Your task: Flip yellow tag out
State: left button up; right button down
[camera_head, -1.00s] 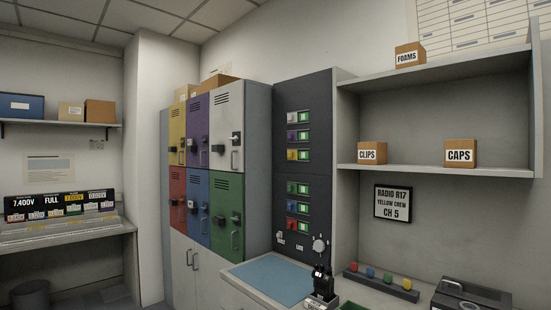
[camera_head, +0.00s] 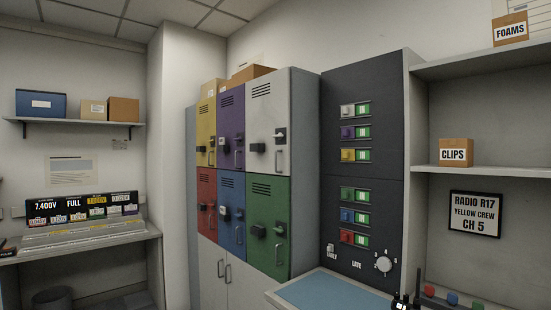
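A dark tag board (camera_head: 375,110) stands right of the lockers. It bears a column of rows, each with a coloured tab on the left and a green-and-white plate on the right. The yellow tab (camera_head: 347,155) is in the third row from the top, below the purple tab (camera_head: 347,132) and above the green tab (camera_head: 346,195). The green plate (camera_head: 363,155) sits beside the yellow tab. The lettering on the plates is too small to read. Neither of my grippers is in view.
Coloured lockers (camera_head: 269,218) with handles stand left of the board. A counter with a blue mat (camera_head: 330,291) juts out below it. A knob (camera_head: 384,264) is low on the board. A sign (camera_head: 474,214) reads RADIO R17, YELLOW CREW, CH 5. A charger bench (camera_head: 80,244) is at left.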

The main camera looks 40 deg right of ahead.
aim_at(347, 154)
jog(key=u, duration=0.2)
jog(key=i, duration=1.95)
jog(key=z, duration=0.65)
jog(key=i, duration=0.95)
jog(key=z, duration=1.5)
jog(key=i, duration=0.55)
jog(key=z, duration=0.45)
